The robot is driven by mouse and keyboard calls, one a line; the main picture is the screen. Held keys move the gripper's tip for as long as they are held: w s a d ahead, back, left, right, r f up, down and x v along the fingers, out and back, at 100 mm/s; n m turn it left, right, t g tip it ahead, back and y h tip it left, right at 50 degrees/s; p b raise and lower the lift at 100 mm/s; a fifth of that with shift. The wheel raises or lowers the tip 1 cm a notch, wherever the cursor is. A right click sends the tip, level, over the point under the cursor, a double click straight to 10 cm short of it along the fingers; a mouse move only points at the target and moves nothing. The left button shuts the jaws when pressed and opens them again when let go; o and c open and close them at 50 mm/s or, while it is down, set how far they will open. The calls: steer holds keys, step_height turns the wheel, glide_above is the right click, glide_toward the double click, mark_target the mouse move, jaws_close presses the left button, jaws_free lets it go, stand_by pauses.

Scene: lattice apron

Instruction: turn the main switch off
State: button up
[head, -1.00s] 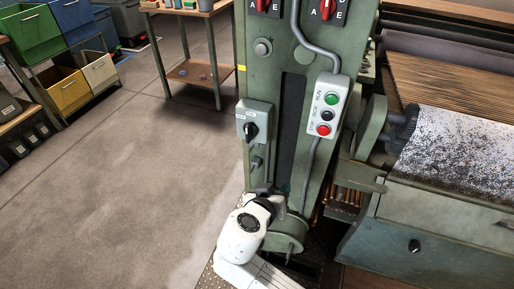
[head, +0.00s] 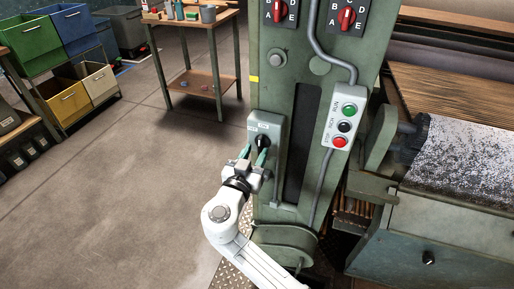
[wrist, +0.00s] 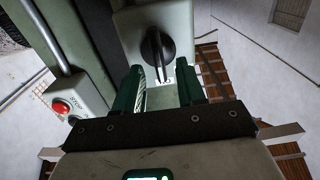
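The main switch is a light grey box (head: 278,127) on the front of the green machine column, with a black rotary knob (head: 264,142). In the wrist view my gripper (wrist: 161,84) is open and empty, with green fingers on either side of the knob's line and the knob just beyond the tips. I cannot tell whether any finger touches it.
A push-button box (head: 343,125) with green, black and red buttons is right of the switch; its red button (wrist: 61,107) shows in the wrist view. Red selector knobs (head: 347,17) are higher on the column. The floor (head: 110,190) at left is clear.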

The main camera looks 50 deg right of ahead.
steer(key=shift+x, duration=1.05)
jaws_close()
